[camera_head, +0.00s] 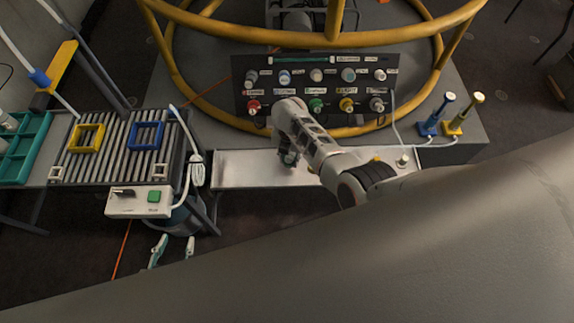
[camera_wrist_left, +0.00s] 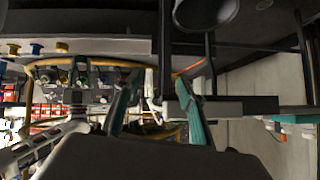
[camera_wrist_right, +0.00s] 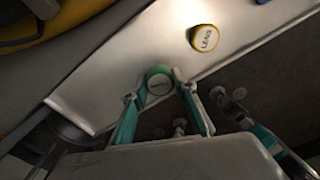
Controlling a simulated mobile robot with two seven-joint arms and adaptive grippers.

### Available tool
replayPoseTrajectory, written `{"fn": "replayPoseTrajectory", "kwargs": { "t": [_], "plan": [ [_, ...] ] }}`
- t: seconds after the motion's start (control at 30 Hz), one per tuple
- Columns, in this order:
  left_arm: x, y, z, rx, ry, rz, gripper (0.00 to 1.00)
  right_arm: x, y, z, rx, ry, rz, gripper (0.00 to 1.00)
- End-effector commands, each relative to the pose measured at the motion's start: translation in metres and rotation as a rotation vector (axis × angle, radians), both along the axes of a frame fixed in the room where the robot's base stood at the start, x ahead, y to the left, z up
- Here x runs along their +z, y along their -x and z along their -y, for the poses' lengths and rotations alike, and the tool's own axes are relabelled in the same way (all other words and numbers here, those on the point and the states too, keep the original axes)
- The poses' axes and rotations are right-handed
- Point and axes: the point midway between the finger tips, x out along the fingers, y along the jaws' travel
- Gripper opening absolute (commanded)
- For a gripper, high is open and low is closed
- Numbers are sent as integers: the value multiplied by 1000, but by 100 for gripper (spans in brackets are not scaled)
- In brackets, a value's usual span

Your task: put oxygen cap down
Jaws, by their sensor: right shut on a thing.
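I cannot tell if the cap touches the shelf. My left gripper (camera_head: 174,246) is open and empty, low in front of the roller table; its parted fingers show in the left wrist view (camera_wrist_left: 160,110).
A yellow cap marked LENS (camera_wrist_right: 204,38) lies on the shelf near the held cap. Behind the shelf stands a dark panel (camera_head: 300,88) with several coloured knobs or caps. Yellow hoops (camera_head: 180,75) surround it. The roller table (camera_head: 115,150) holds yellow and blue frames. The shelf's left part is clear.

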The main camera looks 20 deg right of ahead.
Motion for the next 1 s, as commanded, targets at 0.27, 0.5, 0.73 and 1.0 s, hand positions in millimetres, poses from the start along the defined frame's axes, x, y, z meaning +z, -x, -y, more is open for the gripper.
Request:
{"fn": "replayPoseTrajectory", "kwargs": {
  "t": [0.27, 0.5, 0.73, 1.0],
  "plan": [
    [-10, 3, -1, -2, -8, -9, 40, -20, -1, 0, -1, 0, 1, 0],
    [-25, 8, 0, -6, -7, -23, 40, -58, 3, 0, 1, 0, -6, 0],
    [-1, -12, 4, -14, -1, 30, 40, -53, -2, 0, 0, 0, 4, 0],
    [-7, -8, 3, -19, -6, 19, 40, -57, -1, 0, 0, 0, 4, 43]
  ]
}}
